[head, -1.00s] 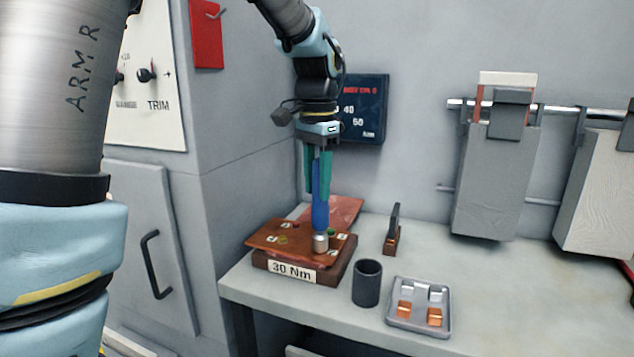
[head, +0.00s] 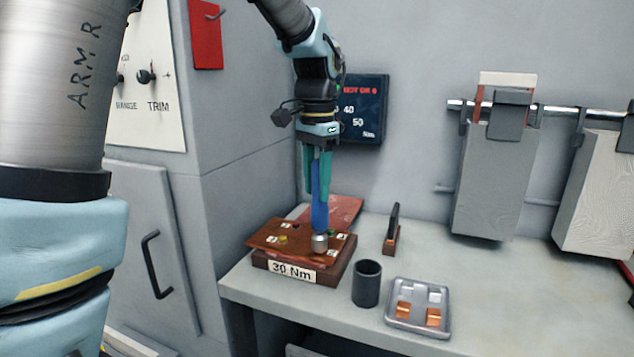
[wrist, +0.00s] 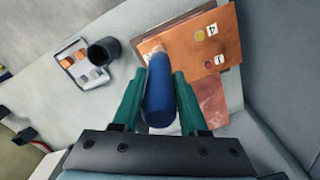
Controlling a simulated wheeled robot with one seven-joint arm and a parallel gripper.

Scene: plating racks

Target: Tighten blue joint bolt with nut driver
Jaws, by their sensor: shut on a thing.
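My gripper (head: 319,172) has green fingers shut on the blue handle of the nut driver (head: 320,207). In the wrist view the handle (wrist: 160,95) lies between the two fingers (wrist: 155,100). The driver stands upright, its silver socket (head: 320,242) down at the front right of the copper plate (head: 272,240). The plate lies on a brown block labelled 30 Nm (head: 325,275). A yellow bolt (head: 283,240) and a green bolt (head: 331,233) show on the plate. I cannot see a blue bolt; the socket hides the spot beneath it.
A dark cup (head: 367,285) and a grey tray (head: 418,325) with copper and silver pieces stand right of the block. A small upright stand (head: 392,235) is behind them. A dark display (head: 365,108) hangs on the wall. The bench (head: 530,300) is clear at right.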

